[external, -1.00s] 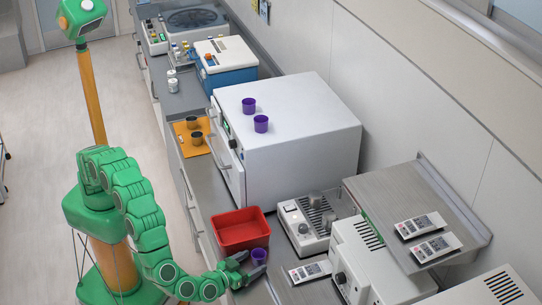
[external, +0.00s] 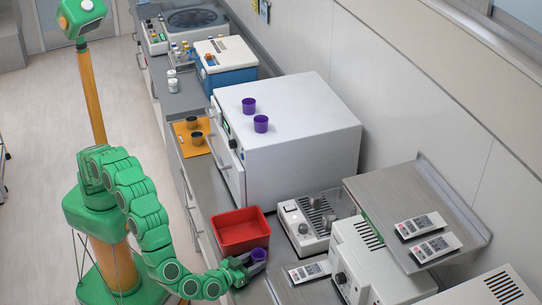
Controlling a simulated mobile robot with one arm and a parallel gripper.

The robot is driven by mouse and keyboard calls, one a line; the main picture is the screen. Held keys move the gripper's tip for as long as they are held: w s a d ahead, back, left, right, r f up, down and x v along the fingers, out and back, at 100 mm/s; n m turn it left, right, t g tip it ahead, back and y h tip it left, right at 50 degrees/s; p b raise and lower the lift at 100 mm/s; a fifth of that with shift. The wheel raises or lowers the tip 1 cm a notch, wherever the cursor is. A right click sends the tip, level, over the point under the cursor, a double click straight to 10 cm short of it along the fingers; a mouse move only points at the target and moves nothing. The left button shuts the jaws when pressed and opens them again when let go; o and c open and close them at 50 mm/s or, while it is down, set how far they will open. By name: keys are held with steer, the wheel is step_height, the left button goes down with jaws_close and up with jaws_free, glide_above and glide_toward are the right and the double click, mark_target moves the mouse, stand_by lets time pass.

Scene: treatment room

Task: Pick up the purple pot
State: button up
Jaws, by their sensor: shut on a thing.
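A purple pot (external: 259,255) is at the front of the counter, just below the red bin in the picture. My gripper (external: 257,263) is around this pot, with its dark fingers shut on it. The pot's lower part is hidden by the fingers, so I cannot tell whether it touches the counter. Two more purple pots stand on top of the large white cabinet, one farther back (external: 249,105) and one nearer (external: 261,124).
A red bin (external: 240,247) sits right beside my gripper. A hot plate unit (external: 305,228) and a remote-like device (external: 309,272) lie to the right. The white cabinet (external: 310,120) stands behind.

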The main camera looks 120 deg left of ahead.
steer(key=shift+r, duration=0.1)
steer(key=shift+r, duration=0.2)
steer(key=shift+s+d, duration=0.1)
steer(key=shift+d, duration=0.3)
steer(key=f+v, duration=0.1)
steer(key=v, duration=1)
steer(key=f+v, duration=0.1)
steer(key=v, duration=0.5)
steer(key=shift+s+d+f, duration=0.15)
steer(key=shift+s+f, duration=0.1)
steer(key=shift+f, duration=0.1)
